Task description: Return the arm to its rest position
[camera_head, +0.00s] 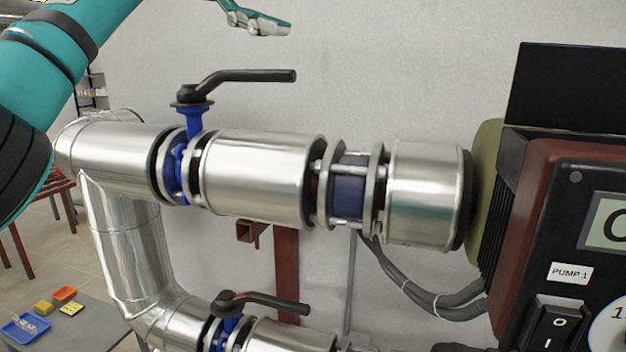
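A teal arm with dark joints, my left arm (45,45), comes in from the left edge and rises out of the top of the head view. My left gripper (262,20) shows at the top edge, in front of the bare wall and above the upper valve's handle. It touches nothing that I can see. Its upper part is cut off by the frame, and I cannot tell whether its fingers are apart. My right arm and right gripper are not in view.
A silver pipe (255,178) crosses the middle, with a blue valve and black lever (250,76). A lower pipe carries a second black lever (262,301). A pump box (565,240) labelled PUMP 1 stands right. A grey table (85,325) with small trays is lower left.

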